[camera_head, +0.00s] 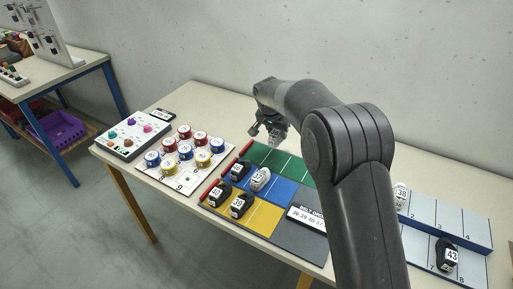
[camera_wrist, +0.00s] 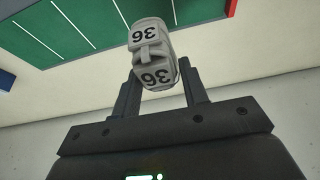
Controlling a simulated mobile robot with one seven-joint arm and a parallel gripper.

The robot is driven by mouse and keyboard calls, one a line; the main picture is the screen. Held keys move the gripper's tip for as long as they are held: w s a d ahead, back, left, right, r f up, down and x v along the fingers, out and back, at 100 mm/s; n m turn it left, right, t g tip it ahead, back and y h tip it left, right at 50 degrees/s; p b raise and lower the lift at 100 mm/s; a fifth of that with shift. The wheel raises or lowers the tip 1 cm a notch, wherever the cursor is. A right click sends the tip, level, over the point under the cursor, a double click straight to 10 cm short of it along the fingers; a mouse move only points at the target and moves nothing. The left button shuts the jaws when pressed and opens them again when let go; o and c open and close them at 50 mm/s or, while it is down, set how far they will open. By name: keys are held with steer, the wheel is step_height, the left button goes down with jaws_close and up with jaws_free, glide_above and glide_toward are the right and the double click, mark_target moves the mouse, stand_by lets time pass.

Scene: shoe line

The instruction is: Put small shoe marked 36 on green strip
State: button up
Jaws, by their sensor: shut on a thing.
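In the wrist view a small light-grey shoe marked 36 (camera_wrist: 150,52) is between the two fingers of my gripper (camera_wrist: 158,88), which is shut on it. In the head view my gripper (camera_head: 268,130) is above the back left part of the mat, with the shoe partly hidden by the arm. The green strip (camera_head: 283,162) runs along the back of the mat, with white dividing lines. It also shows in the wrist view (camera_wrist: 75,30), beyond the shoe. The visible part of the green strip is bare. The shoe appears held above the surface, near the strip's red-edged end.
A white shoe marked 37 (camera_head: 260,179) and a black shoe (camera_head: 240,171) stand on the blue strip (camera_head: 281,191). Black shoes 40 (camera_head: 216,194) and 39 (camera_head: 241,206) stand on the yellow strip (camera_head: 263,219). Several round tins (camera_head: 185,131) stand left. A stepped rack (camera_head: 465,231) is right.

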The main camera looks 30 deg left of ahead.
steer(key=a+f, duration=0.1)
steer(key=a, duration=0.1)
steer(key=s+a+f, duration=0.1)
steer(key=a+f, duration=0.1)
steer(key=a, duration=0.1)
steer(key=a+f, duration=0.1)
steer(key=a, duration=0.1)
steer(key=shift+s+a+f, duration=0.2)
steer(key=shift+a+f, duration=0.05)
steer(key=shift+f, duration=2.05)
steer(key=shift+f, duration=0.15)
steer(key=o, duration=1)
steer(key=v, duration=1.2)
